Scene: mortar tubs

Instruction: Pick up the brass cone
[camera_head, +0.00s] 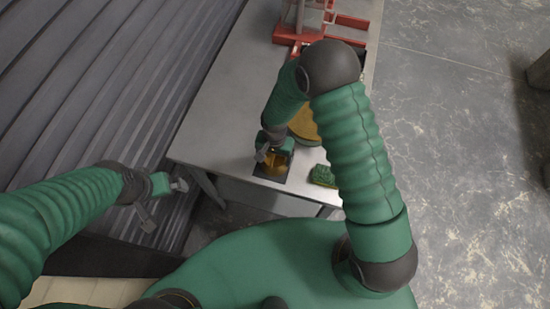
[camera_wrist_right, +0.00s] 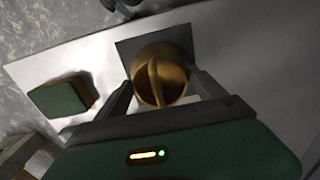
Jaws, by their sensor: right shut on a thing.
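The brass cone (camera_head: 271,166) is at the near end of the table, over a dark square pad (camera_head: 267,179). In the right wrist view the cone (camera_wrist_right: 161,72) shows as a round brass shape with a raised ridge. My right gripper (camera_head: 273,155) reaches down on it. In the wrist view its fingers (camera_wrist_right: 163,88) are on either side of the cone, shut on it. I cannot tell whether the cone is clear of the pad. My left gripper (camera_head: 164,203) is open and empty, left of the table and away from the cone.
A green-topped sponge-like block (camera_head: 322,176) lies right of the pad, near the table's front edge. A yellow object (camera_head: 304,125) is partly hidden behind my right arm. A red frame (camera_head: 298,31) stands at the far end. The left part of the grey table (camera_head: 216,110) is clear.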

